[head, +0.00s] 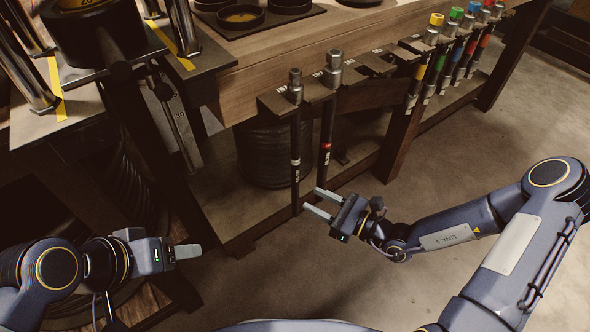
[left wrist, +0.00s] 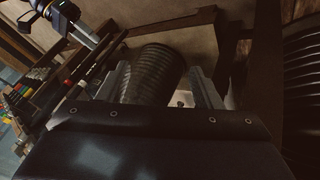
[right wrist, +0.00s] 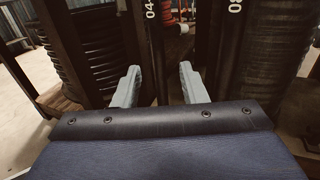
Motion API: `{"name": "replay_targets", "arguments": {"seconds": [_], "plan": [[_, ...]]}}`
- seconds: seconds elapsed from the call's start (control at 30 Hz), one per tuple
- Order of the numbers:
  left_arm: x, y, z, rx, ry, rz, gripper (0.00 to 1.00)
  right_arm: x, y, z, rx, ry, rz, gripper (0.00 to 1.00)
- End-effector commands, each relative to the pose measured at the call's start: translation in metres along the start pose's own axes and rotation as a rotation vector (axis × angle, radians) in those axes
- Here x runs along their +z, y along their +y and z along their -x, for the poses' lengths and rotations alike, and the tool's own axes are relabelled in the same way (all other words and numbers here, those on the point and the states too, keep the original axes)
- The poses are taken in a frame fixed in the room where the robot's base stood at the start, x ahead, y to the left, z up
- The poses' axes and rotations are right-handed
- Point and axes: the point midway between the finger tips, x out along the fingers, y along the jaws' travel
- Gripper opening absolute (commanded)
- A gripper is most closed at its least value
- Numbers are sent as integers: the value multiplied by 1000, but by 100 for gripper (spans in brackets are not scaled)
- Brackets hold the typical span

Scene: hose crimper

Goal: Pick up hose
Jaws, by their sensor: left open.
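Several hoses hang upright from a rack on the bench's edge. In the head view, two dark hoses with metal ends, a left one (head: 295,150) and one with a red band (head: 327,125), hang near the middle. My right gripper (head: 312,203) is open beside their lower parts, its fingers pointing left. In the right wrist view, a dark hose marked "04" (right wrist: 156,45) appears between the open fingers (right wrist: 159,82); another marked "08" (right wrist: 234,40) stands to the right. Contact is not visible. My left gripper (head: 190,252) is open and empty, low at left, away from the hoses.
Hoses with coloured ends (head: 436,19) hang farther right along the wooden bench (head: 280,60). A dark ribbed drum (head: 268,152) stands beneath it. A machine (head: 95,35) stands at upper left. A bench leg (head: 400,140) is near my right gripper. Floor (head: 480,140) is clear at right.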

Motion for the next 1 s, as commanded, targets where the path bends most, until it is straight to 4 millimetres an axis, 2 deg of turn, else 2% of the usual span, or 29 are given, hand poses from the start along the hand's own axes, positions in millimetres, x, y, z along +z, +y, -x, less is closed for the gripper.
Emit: {"name": "replay_targets", "arguments": {"seconds": [0.43,0.57,0.77,1.0], "plan": [[9,-8,-17,0,0,0,59,-2,3,-60,6,0,4,39],[9,-8,-18,0,0,0,59,0,2,-67,5,1,4,39],[9,-8,-17,0,0,0,59,0,2,-67,4,2,4,39],[9,-8,-17,0,0,0,59,0,2,-67,4,2,4,7]]}}
